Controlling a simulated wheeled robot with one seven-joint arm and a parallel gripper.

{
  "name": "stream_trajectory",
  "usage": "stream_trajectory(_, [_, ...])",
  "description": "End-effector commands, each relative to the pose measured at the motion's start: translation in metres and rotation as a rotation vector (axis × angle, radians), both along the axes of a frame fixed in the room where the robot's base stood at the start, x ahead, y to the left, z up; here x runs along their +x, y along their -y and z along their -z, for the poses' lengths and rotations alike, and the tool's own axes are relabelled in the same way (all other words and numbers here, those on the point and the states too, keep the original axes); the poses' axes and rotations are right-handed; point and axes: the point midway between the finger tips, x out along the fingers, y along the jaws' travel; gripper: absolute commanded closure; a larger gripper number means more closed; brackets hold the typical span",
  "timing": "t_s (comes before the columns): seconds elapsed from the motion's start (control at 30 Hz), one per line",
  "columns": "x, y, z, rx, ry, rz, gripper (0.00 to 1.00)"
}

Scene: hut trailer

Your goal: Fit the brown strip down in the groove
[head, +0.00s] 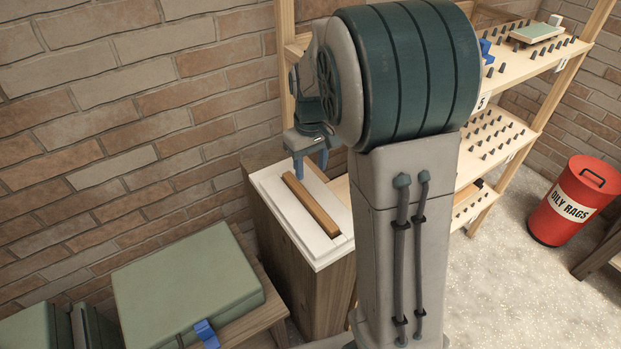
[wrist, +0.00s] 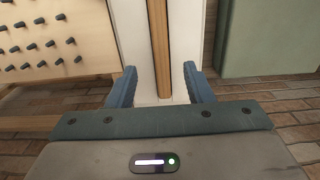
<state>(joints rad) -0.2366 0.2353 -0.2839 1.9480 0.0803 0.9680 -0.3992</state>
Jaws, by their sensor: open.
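The brown strip (head: 311,205) lies lengthwise on the white grooved block (head: 278,206), which tops a wooden cabinet. In the head view the strip seems to stand a little proud of the white surface; I cannot tell how deep it sits in the groove. My gripper (head: 311,170) is over the strip's far end, with blue fingers pointing down. In the wrist view, the open fingers of my gripper (wrist: 159,88) are on either side of the strip (wrist: 159,45), with a gap on each side. The groove itself is mostly hidden by the strip.
A green case (head: 187,278) with a blue latch sits on a low wooden stand at the left. Pegged wooden shelves (head: 495,143) stand behind my arm. A red oily rags bin (head: 573,200) is on the floor at right. A brick wall (head: 130,120) is close behind the cabinet.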

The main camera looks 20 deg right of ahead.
Motion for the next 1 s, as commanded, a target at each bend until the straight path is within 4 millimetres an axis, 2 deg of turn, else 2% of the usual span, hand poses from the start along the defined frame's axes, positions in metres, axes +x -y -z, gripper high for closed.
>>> stream_trajectory(0.13, [-0.005,0.0,-0.011,0.004,0.005,0.007,0.53])
stream_trajectory(0.23, [-0.02,0.001,-0.022,0.018,0.025,0.033,0.53])
stream_trajectory(0.37, [-0.055,0.001,-0.04,0.042,0.068,0.088,0.53])
stream_trajectory(0.53, [-0.109,-0.001,-0.057,0.06,0.132,0.167,0.53])
stream_trajectory(0.7, [-0.158,-0.003,-0.061,0.058,0.195,0.24,0.53])
stream_trajectory(0.8, [-0.179,-0.003,-0.06,0.052,0.225,0.274,0.53])
stream_trajectory(1.0, [-0.2,-0.005,-0.055,0.041,0.255,0.309,0.53])
